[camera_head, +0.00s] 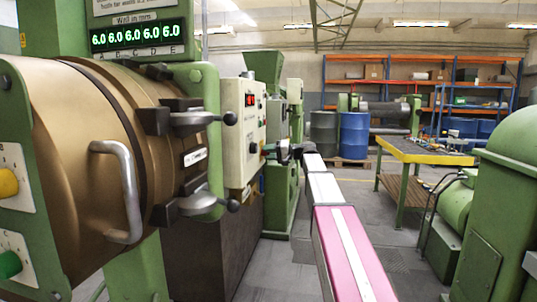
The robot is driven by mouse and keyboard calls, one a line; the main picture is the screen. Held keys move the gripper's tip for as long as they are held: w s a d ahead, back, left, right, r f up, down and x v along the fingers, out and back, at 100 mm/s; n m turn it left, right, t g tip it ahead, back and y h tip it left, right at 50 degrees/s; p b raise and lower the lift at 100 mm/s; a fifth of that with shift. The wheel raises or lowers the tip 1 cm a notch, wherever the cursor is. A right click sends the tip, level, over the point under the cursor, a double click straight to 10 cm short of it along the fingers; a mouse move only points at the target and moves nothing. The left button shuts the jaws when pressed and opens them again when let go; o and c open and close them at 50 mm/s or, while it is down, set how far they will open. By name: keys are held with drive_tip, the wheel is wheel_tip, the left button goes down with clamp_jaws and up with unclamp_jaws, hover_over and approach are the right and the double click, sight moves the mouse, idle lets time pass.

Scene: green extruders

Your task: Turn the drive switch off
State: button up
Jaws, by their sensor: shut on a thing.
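The white control panel (238,138) stands left of centre on the side of the green machine, with its front facing right. It carries a red lit display (250,100) near the top and small dark knobs below it. My gripper (268,150) reaches the lower middle of the panel front from the right. It is shut on a small dark switch, which I take to be the drive switch. The jaws and the arm's dark end cover most of this switch, so its setting cannot be read. My arm runs from the lower right up to the panel.
The bronze cylinder (75,150) with a metal handle (125,190) and black-knobbed clamps fills the left. A green machine (510,170) stands at the right. Grey floor is open around my arm.

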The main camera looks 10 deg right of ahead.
drive_tip(key=shift+r, duration=0.1)
drive_tip(key=o, duration=0.9)
drive_tip(key=shift+d, duration=0.1)
drive_tip(key=v, duration=1)
drive_tip(key=shift+s+d, duration=0.15)
drive_tip(key=shift+d, duration=0.2)
